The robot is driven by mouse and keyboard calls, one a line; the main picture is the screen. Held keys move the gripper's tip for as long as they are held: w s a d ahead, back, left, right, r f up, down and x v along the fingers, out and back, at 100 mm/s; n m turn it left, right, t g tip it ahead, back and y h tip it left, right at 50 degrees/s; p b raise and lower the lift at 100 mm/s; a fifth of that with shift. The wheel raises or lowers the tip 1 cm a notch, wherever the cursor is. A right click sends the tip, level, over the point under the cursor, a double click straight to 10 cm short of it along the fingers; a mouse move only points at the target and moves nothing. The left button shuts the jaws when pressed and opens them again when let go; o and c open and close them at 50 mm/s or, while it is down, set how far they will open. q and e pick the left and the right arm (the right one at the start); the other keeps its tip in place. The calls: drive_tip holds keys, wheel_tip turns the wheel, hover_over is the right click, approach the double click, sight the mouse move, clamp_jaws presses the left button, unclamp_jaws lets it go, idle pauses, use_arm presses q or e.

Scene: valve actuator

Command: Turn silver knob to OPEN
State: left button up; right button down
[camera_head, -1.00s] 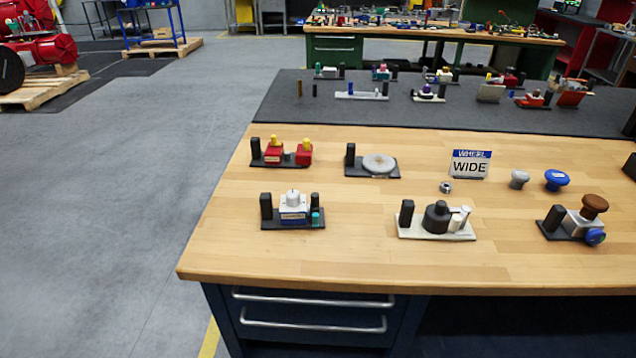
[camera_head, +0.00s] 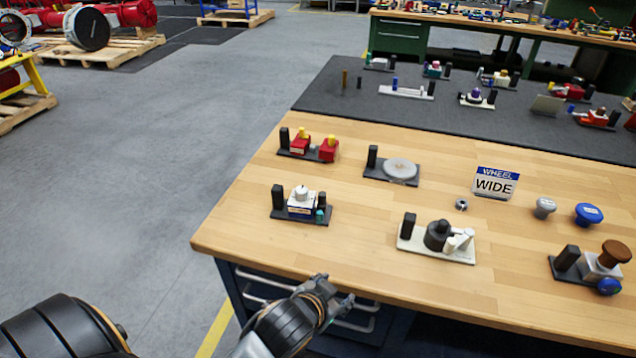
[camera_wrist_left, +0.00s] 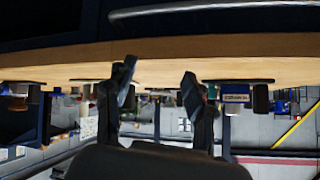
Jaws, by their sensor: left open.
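Several knob-like parts stand on the wooden table (camera_head: 350,245), and I cannot tell for sure which is the silver knob. A pale silver-white knob (camera_head: 301,193) tops a white and blue box (camera_head: 302,208) on a dark base at the near left. A flat silver-grey disc (camera_head: 400,169) lies on another dark base behind it. A loose grey knob (camera_head: 545,207) stands at the right. No OPEN mark is readable. My left gripper (camera_head: 338,292) is open and empty at the table's front edge, apart from these parts. Its two fingers also show in the left wrist view (camera_wrist_left: 157,85).
A red unit (camera_head: 314,149), a black-and-white unit (camera_head: 438,238), a blue knob (camera_head: 588,214) and a "WHEEL WIDE" sign (camera_head: 495,183) share the table. A dark mat (camera_head: 350,100) behind carries more small parts. Drawer handles (camera_head: 350,325) sit below the front edge.

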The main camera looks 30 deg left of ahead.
use_arm(q)
drive_tip(key=w+d+r+m+t+h, duration=0.3)
drive_tip(key=w+d+r+t, duration=0.15)
drive_tip(key=w+r, duration=0.35)
drive_tip(key=w+d+r+m+t+h, duration=0.3)
drive_tip(key=w+d+r+m+t, duration=0.1)
drive_tip(key=w+d+r, duration=0.3)
drive_tip(key=w+d+r+m+g+h, duration=0.1)
drive_tip(key=d+r+m+g+h, duration=0.1)
drive_tip(key=d+r+m+h, duration=0.5)
drive_tip(key=m+g+y, duration=1)
drive_tip(key=g+y, duration=0.3)
drive_tip(key=g, duration=0.3)
approach(301, 188)
wheel_tip(301, 188, down, 9)
drive_tip(key=p, duration=0.3)
drive_tip(key=shift+w+f, duration=0.1)
drive_tip(key=shift+f, duration=0.05)
use_arm(e)
drive_tip(key=r, duration=0.1)
drive_tip(key=d+r, duration=0.1)
drive_tip(key=r, duration=0.1)
drive_tip(key=shift+r, duration=0.2)
